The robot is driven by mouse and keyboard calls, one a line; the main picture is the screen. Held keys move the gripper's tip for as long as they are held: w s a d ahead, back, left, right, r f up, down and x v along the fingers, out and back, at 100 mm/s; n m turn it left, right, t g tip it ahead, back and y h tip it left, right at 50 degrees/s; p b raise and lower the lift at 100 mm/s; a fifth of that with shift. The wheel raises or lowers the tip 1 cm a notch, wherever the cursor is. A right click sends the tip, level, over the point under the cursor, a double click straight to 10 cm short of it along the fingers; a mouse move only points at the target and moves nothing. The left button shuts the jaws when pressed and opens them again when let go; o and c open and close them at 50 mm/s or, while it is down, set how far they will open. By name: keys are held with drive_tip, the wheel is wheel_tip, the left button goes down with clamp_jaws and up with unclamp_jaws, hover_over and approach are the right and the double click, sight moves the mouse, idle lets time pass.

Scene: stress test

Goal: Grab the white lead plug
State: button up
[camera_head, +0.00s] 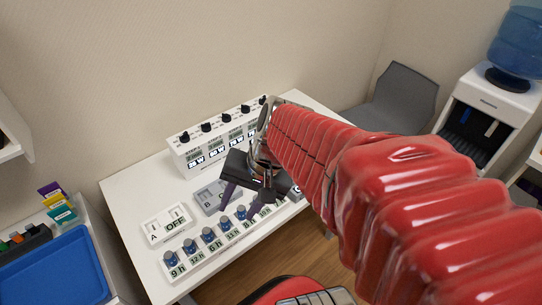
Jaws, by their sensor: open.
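I cannot make out a white lead plug in this view; it may be behind my arm or too small to tell. My gripper (239,203) hangs over the white table (123,196), with its two dark purple fingers spread apart and nothing visible between them. It is above the grey panel marked B (207,199) and behind the row of blue knobs (208,235). My red-sleeved arm reaches in from the right and hides the table's right part.
A white box with black knobs (182,155) stands along the wall. A white panel marked A and OFF (167,224) lies at the table's left. A blue tray (62,272) is on a surface further left. A grey chair (405,98) and water dispenser (488,113) stand at right.

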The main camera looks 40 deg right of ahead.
drive_tip(key=d+f+m+t, duration=0.4)
drive_tip(key=d+m+t, duration=0.1)
drive_tip(key=d+m, duration=0.7)
drive_tip(key=d+f+m+t, duration=0.5)
drive_tip(key=d+m, duration=0.7)
drive_tip(key=d, duration=0.2)
drive_tip(key=shift+s+f, duration=0.15)
drive_tip(key=shift+s, duration=0.25)
hover_over(295, 184)
drive_tip(key=shift+w+d+f, duration=0.1)
drive_tip(key=shift+d+f, duration=0.05)
drive_tip(key=shift+f, duration=1.5)
